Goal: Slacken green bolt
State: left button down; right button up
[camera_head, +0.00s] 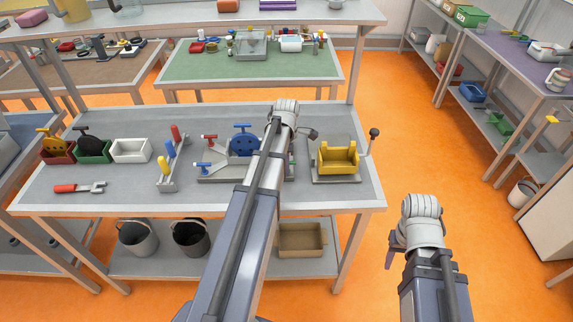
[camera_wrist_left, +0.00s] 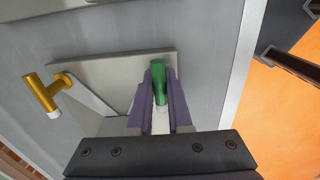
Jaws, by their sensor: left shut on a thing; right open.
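The lower part of the bolt is hidden between the fingers. My right gripper (camera_head: 391,256) is open and hangs off the right front of the table, away from the fixtures.
A yellow T-shaped handle (camera_wrist_left: 44,92) stands left of my left gripper. On the table (camera_head: 130,195), a fixture with a blue disc (camera_head: 243,142) and a yellow tray (camera_head: 336,157) flank my left arm. A white bin (camera_head: 130,150) and a red-handled wrench (camera_head: 78,188) lie further left.

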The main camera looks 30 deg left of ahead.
pick_arm(q)
jog(key=shift+n, duration=0.6)
jog(key=shift+n, duration=0.3)
jog(key=c, duration=0.8)
grip_release()
jog(key=shift+c, duration=0.2)
jog(key=shift+r, duration=0.1)
notch_tip(320, 180, up, 8)
jog(key=p, duration=0.8)
jog(key=shift+f, duration=0.2)
